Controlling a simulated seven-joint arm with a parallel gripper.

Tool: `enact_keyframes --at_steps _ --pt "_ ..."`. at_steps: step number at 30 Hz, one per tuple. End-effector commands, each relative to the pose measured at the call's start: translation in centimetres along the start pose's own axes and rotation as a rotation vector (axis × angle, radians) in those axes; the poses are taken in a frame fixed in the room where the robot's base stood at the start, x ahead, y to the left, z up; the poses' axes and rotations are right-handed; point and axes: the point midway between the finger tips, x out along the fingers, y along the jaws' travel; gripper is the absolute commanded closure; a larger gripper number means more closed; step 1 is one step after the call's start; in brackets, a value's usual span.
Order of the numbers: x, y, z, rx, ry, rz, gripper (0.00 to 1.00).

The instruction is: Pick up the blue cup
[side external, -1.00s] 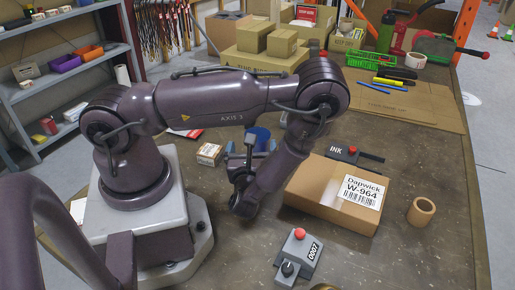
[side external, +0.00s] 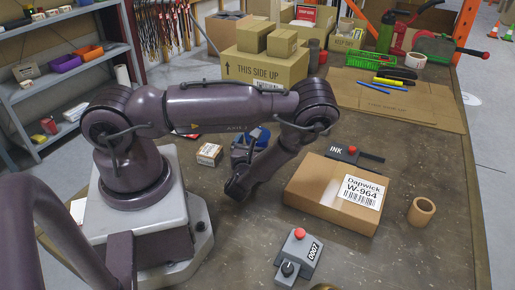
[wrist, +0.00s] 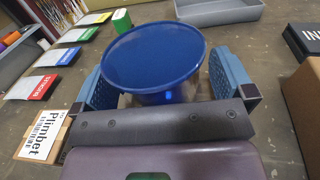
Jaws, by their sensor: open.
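The blue cup (wrist: 152,52) stands upright in the wrist view, its round rim close in front of my gripper (wrist: 160,90). My gripper is open, with one blue-grey finger on the left side of the cup and one on the right. I cannot tell whether either finger touches the cup. In the side view a part of the blue cup (side external: 262,137) shows behind my gripper (side external: 247,146), which is partly hidden by my wrist.
A small labelled box (side external: 209,154) lies left of the cup. The cardboard box labelled Dapwick (side external: 325,200) is to the right. A tape roll (side external: 421,211) is far right.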

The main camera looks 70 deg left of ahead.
Motion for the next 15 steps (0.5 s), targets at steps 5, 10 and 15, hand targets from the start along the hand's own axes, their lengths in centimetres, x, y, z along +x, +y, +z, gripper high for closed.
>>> enact_keyframes --at_steps 5,10,15 --pt "-0.03 -0.01 0.01 0.0 0.0 0.0 0.09" --pt "-0.05 -0.01 0.01 0.0 0.0 0.0 0.48" --pt "-0.05 0.0 0.02 0.0 -0.001 0.0 0.52"
